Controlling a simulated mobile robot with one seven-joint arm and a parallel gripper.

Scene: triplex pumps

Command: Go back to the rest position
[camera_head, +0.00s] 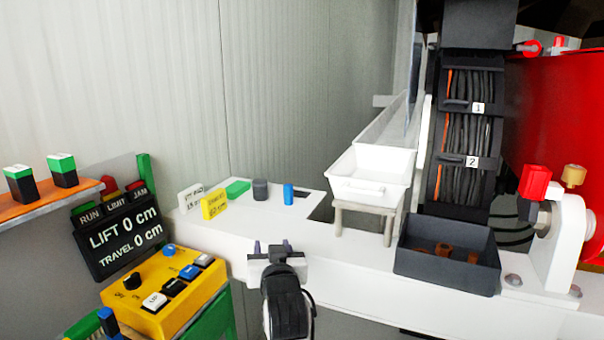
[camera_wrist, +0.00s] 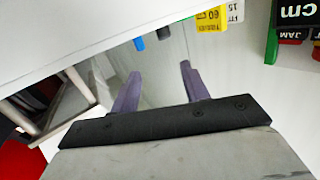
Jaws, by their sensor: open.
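My gripper (camera_head: 271,247) is in the lower middle of the head view, in front of the white bench (camera_head: 345,262). Its two purple fingers stand apart in the wrist view (camera_wrist: 160,85), with nothing between them. In the head view the fingertips appear close to the bench's front edge; I cannot tell the exact gap. My wrist and arm come up from the bottom of the head view.
A yellow control box (camera_head: 165,290) and a black LIFT/TRAVEL display (camera_head: 121,234) stand at left. On the bench are a yellow tag (camera_head: 214,204), a blue cylinder (camera_head: 288,194), a white tray (camera_head: 368,188) and a dark bin (camera_head: 440,268). Red machinery (camera_head: 560,110) is at right.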

